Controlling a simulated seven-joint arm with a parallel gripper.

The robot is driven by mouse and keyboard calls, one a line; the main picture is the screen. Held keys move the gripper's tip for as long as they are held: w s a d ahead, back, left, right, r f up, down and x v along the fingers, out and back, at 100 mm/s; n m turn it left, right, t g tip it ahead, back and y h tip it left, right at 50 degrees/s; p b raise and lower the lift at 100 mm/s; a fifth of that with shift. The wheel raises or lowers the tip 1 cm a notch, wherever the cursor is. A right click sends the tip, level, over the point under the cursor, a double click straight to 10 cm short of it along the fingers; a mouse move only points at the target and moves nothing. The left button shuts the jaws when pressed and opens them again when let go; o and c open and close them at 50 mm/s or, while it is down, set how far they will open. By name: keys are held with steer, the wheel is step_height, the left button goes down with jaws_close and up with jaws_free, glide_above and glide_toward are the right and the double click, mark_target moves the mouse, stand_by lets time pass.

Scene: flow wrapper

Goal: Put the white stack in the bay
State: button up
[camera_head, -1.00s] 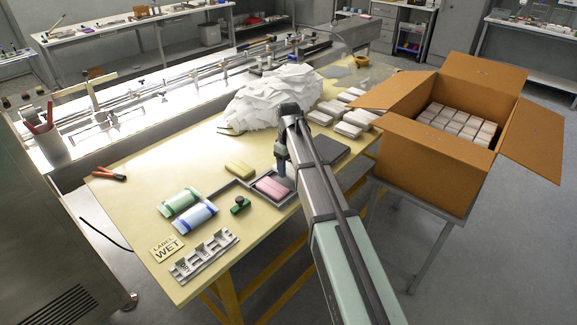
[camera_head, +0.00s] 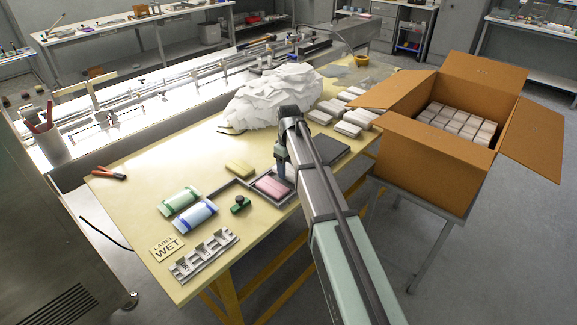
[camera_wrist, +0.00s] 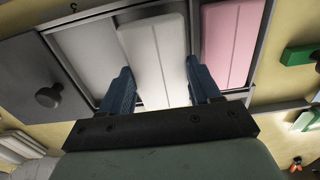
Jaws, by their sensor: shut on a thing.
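My gripper (camera_wrist: 160,90) is shut on the white stack (camera_wrist: 155,55), with one blue finger on each long side of it. The white stack lies within the outline of the grey-framed tray (camera_wrist: 73,26), beside the pink stack (camera_wrist: 228,40). I cannot tell whether it touches the tray floor. A bare grey part of the tray shows left of the white stack. In the head view my gripper (camera_head: 281,172) is over the tray's far right part, next to the pink stack (camera_head: 271,187). The white stack is hidden there by my gripper and arm.
A dark plate with a knob (camera_wrist: 48,97) lies beside the tray. A green-handled item (camera_head: 240,204), a yellow block (camera_head: 240,170) and green and blue packs lie left of the tray. A white crumpled heap (camera_head: 270,98) and several white stacks (camera_head: 348,129) are behind.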

steer(key=shift+f, duration=0.95)
stand_by(0.5)
steer(key=o, duration=1)
steer(key=c, duration=0.4)
steer(key=shift+o, duration=0.8)
steer(key=shift+r, duration=0.3)
steer(key=shift+o, duration=1.4)
steer(key=shift+r, duration=3.75)
